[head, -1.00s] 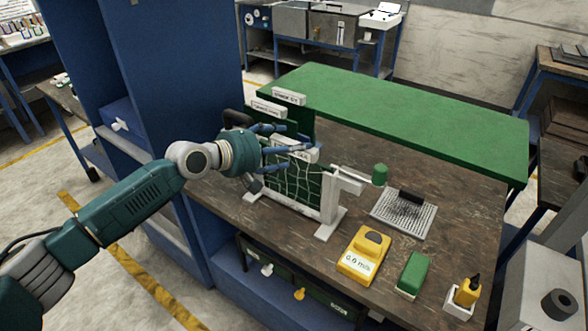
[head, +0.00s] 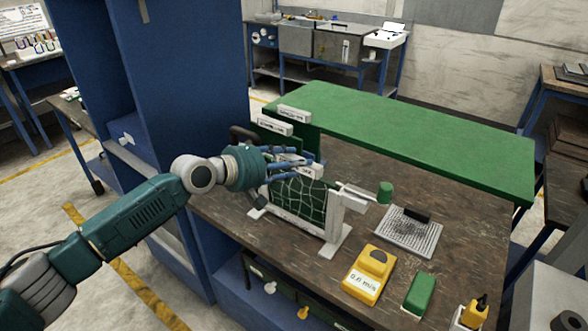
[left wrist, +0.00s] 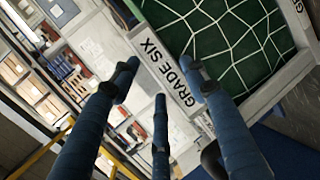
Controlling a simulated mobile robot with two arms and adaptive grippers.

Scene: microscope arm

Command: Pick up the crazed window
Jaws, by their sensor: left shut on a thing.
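The crazed window (head: 284,200) is a dark green pane covered by a net of pale crack lines. It stands upright in a white stand (head: 333,222) on the brown bench. In the left wrist view the pane (left wrist: 235,38) has a pale top bar (left wrist: 172,82) reading "GRADE SIX". My left gripper (head: 308,167) is at the top of the window, with its blue fingers shut on the top bar from both sides. The fingers hide most of that bar in the head view. My right gripper is not in view.
Two labelled panels (head: 275,127) stand behind the window. A green lamp-like knob (head: 385,191), a gridded plate (head: 410,232), a yellow meter (head: 368,275) and a green block (head: 419,295) lie to the right. A blue cabinet (head: 190,90) rises at left.

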